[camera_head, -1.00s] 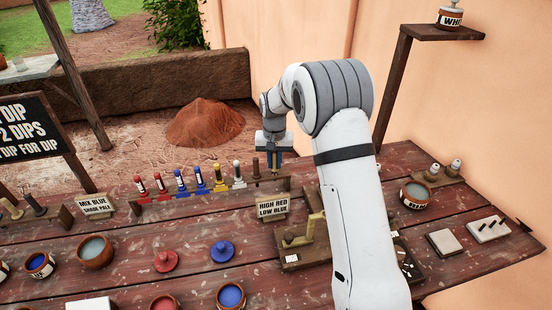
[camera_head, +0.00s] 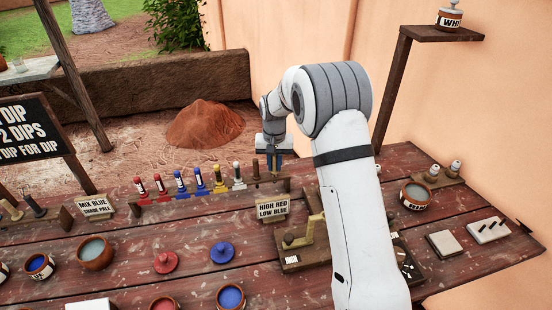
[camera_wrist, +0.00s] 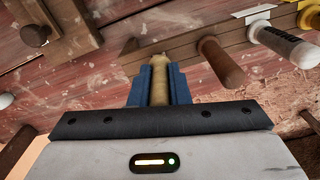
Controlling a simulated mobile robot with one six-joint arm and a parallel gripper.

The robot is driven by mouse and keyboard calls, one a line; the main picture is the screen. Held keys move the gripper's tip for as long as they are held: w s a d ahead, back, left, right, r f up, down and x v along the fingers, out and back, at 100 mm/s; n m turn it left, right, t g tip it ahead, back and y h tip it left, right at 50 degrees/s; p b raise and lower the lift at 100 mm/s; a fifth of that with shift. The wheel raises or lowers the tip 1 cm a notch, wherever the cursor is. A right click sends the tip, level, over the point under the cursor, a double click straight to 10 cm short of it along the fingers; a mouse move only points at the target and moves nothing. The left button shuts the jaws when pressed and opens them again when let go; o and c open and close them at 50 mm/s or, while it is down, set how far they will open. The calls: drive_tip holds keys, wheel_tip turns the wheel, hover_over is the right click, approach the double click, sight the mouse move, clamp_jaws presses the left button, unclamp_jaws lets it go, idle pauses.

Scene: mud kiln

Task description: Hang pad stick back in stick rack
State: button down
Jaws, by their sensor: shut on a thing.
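The stick rack (camera_head: 160,197) is a long wooden bar on the far part of the table, with several coloured sticks standing along it. My gripper (camera_head: 274,166) is over its right end, just right of a brown-handled stick (camera_head: 256,168). In the wrist view, the blue fingers (camera_wrist: 158,86) are shut on a tan pad stick (camera_wrist: 159,72), whose upper part shows between them. Its end meets the rack's end (camera_wrist: 150,46) in the picture; whether it is seated cannot be told. The brown handle (camera_wrist: 222,62) and a white handle (camera_wrist: 284,44) stand beside it.
A "HIGH RED LOW BLUE" sign (camera_head: 272,208) and a wooden holder (camera_head: 305,245) stand in front of the rack's right end. My arm hides part of the table at right.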

drive_tip(key=c, duration=1.3)
unclamp_jaws()
wheel_tip(320, 180, down, 3)
drive_tip(key=shift+r, duration=0.2)
drive_tip(key=shift+o, duration=0.5)
drive_tip(key=o, duration=0.4)
drive_tip(key=shift+r+p, duration=2.45)
drive_tip(key=shift+r, duration=1.55)
